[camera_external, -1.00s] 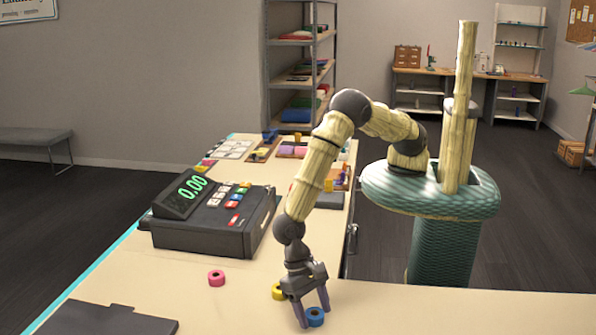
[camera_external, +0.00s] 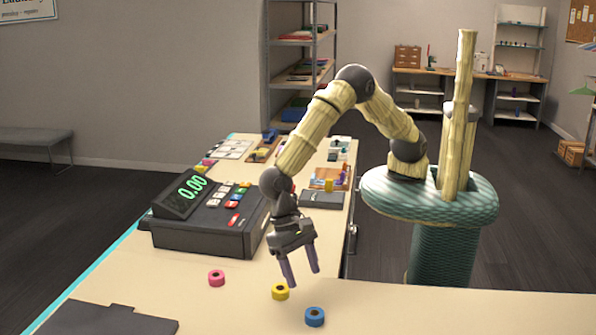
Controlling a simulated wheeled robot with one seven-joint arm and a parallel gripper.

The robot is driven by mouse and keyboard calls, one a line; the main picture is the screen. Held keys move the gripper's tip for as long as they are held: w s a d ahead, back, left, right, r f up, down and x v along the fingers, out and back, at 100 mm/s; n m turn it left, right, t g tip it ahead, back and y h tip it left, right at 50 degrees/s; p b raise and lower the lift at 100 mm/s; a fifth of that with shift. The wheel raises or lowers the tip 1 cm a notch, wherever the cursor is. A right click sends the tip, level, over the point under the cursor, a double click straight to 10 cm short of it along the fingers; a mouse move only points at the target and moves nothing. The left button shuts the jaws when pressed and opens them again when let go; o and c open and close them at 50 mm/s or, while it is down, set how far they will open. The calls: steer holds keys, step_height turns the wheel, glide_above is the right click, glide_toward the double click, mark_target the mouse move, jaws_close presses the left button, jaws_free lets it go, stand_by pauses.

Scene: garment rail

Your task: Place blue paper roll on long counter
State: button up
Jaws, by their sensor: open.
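The blue paper roll (camera_external: 315,317) rests on the long counter (camera_external: 420,312), near the bottom of the view. My gripper (camera_external: 301,277) is open and empty, with its fingers pointing down. It hangs above the counter, up and to the left of the blue roll and apart from it. A yellow roll (camera_external: 280,292) lies on the counter close below the fingers. A pink roll (camera_external: 216,278) lies farther left.
A cash register (camera_external: 210,220) stands on the counter left of my gripper. A dark flat pad (camera_external: 105,318) lies at the lower left. Several small items lie farther back. The counter right of the blue roll is clear.

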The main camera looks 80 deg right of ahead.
steer(key=shift+v, duration=0.8)
steer(key=w+d+r+n+t, duration=0.15)
steer(key=w+d, duration=0.25)
steer(key=d, duration=0.5)
steer(key=w+d+r+t, duration=0.1)
steer(key=w+d+r, duration=0.15)
steer(key=d, duration=0.65)
steer(key=w+d+r+n+t, duration=0.1)
steer(key=w+d+r, duration=0.1)
steer(key=w+d, duration=0.5)
steer(key=s+d+r+n+t+h, duration=0.1)
steer(key=s+d, duration=0.4)
steer(key=d, duration=0.7)
steer(key=s+d+n+t+h, duration=0.1)
steer(key=s+d+n, duration=0.2)
steer(key=d, duration=1)
steer(key=s, duration=0.3)
steer(key=shift+r+t, duration=0.35)
steer(key=shift+r, duration=0.05)
